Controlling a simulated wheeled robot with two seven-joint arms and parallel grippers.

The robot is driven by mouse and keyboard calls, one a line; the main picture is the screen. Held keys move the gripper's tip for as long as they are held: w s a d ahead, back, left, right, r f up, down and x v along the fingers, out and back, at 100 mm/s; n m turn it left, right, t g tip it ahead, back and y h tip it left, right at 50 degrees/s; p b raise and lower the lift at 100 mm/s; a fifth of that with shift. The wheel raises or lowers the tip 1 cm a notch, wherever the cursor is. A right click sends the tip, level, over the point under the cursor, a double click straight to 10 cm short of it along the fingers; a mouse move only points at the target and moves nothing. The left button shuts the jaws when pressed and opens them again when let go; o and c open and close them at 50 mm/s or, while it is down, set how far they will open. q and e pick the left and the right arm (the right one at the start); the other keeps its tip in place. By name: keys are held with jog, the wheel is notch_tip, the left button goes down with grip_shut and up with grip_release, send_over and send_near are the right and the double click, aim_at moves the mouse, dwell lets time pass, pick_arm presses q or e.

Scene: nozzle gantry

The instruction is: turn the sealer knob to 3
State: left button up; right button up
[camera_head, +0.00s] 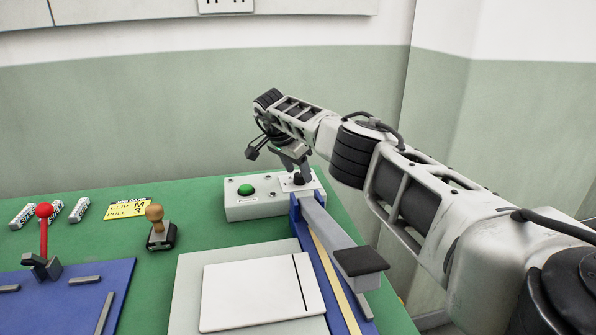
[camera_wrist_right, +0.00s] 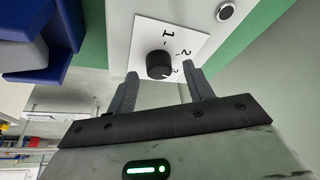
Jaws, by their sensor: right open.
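The sealer knob (camera_wrist_right: 159,65) is a round black knob on a white dial plate (camera_wrist_right: 182,37) printed with 1, 2 and 3. The 3 is partly hidden beside the knob, and I cannot clearly tell where its pointer stands. My right gripper (camera_wrist_right: 163,76) is open, with one finger on each side of the knob in the wrist view; I cannot tell whether they touch it. In the head view my right gripper (camera_head: 297,168) is over the right end of the white sealer box (camera_head: 262,207), covering most of the dial. My left gripper is not in view.
A green button (camera_head: 245,190) is on the box. The sealer's long grey lever arm (camera_head: 335,232) runs forward from it over a blue base. A white pad (camera_head: 262,290), a wooden-knobbed stamp (camera_head: 160,232), a yellow job card (camera_head: 130,208) and a red-knobbed lever (camera_head: 44,225) are to the left.

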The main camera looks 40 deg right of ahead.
jog(key=v, duration=1.5)
jog(key=shift+s, duration=0.1)
jog(key=s+d+m+t+y+b, duration=0.35)
jog(key=s+d+m, duration=0.35)
jog(key=m, duration=1.1)
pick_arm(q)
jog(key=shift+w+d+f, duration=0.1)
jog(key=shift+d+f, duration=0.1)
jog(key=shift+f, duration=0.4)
pick_arm(e)
jog(key=shift+t+y, duration=0.45)
jog(key=shift+t, duration=0.1)
jog(key=x, duration=1.6)
jog(key=shift+w+a+f, duration=0.1)
jog(key=shift+w+a, duration=0.05)
jog(key=shift+a, duration=0.05)
